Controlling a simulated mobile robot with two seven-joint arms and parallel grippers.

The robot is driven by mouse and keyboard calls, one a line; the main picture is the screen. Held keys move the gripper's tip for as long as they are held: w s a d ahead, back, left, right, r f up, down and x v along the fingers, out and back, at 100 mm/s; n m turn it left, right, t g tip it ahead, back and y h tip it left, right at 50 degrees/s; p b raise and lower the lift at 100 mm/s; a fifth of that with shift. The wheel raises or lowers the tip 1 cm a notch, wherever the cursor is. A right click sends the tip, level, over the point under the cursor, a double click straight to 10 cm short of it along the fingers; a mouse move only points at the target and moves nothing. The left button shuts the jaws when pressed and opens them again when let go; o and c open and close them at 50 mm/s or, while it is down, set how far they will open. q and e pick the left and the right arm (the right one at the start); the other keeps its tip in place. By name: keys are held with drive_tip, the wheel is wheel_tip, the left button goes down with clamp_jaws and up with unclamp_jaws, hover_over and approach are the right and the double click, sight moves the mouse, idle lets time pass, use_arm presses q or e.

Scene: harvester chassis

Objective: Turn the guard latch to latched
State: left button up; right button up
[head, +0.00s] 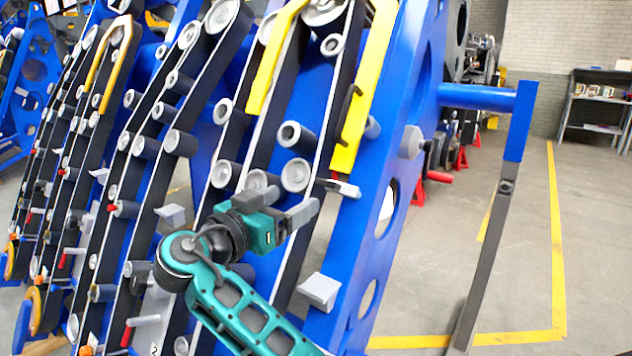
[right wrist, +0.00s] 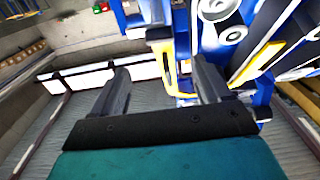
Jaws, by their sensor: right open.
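My right gripper (head: 298,200) is open in front of the blue harvester chassis, with nothing between its fingers. A small pale grey lever (head: 343,188) sticks out just beyond the fingertips, below the end of a yellow guard bar (head: 348,145). It may be the guard latch, but I cannot tell for sure, nor which way it is set. In the right wrist view the open fingers (right wrist: 160,72) point toward a yellow bar (right wrist: 165,60) on the blue frame, apart from it as far as I can tell. My left gripper is not in view.
A grey bracket (head: 320,290) juts out below. Rollers and belts fill the left. The floor at right is open, crossed by a dark leaning post (head: 483,265).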

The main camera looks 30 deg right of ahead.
sight(324, 181)
drive_tip(key=p+x, duration=0.1)
drive_tip(key=x, duration=0.9)
drive_tip(key=shift+d+p, duration=0.1)
drive_tip(key=shift+p, duration=0.25)
drive_tip(key=c, duration=1)
